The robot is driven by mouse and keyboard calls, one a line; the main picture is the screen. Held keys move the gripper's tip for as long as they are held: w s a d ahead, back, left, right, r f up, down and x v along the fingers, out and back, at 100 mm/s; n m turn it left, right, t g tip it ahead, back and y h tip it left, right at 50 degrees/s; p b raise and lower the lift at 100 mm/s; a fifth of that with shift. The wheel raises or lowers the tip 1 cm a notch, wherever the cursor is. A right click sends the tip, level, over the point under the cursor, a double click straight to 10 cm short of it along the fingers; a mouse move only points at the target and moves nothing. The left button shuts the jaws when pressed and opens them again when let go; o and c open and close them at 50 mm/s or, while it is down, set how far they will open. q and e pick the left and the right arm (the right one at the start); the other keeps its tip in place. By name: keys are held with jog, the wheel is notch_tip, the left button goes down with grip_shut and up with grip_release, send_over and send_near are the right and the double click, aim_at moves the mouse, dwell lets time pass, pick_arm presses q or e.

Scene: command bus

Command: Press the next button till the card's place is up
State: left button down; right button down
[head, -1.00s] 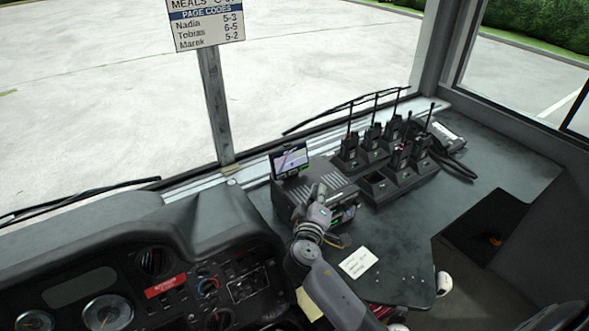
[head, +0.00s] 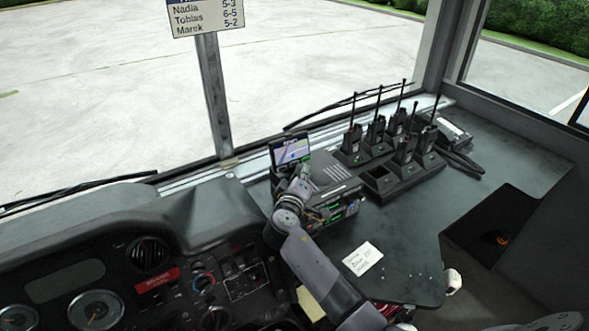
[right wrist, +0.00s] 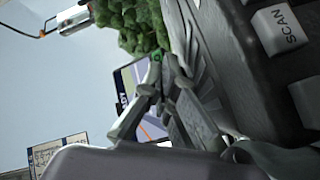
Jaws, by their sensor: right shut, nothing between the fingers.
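A small screen (head: 290,150) with a map-like picture stands at the back of the dark radio unit (head: 340,188). My right gripper (head: 302,172) is shut and empty in front of the screen's lower right part. In the right wrist view its fingertips (right wrist: 163,68) overlap the screen (right wrist: 132,80), which shows part of a word and a map. I cannot tell whether they touch it. A white handwritten card (head: 362,258) lies on the counter; its writing is too small to read. My left gripper is out of view.
Several handheld radios (head: 403,146) stand in chargers right of the unit. A sign (head: 206,14) hangs on the window post. A grey key marked SCAN (right wrist: 280,28) is close by in the right wrist view. The counter (head: 405,220) is clear right of the card.

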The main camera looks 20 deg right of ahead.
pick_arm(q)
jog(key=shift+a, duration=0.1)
pick_arm(e)
jog(key=shift+w, duration=0.1)
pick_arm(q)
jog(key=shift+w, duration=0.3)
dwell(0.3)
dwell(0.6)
pick_arm(e)
jog(key=shift+w+f+b, duration=0.15)
jog(key=shift+w+b, duration=0.05)
jog(key=shift+b, duration=0.2)
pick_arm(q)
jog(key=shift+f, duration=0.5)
pick_arm(e)
jog(key=shift+w, duration=0.2)
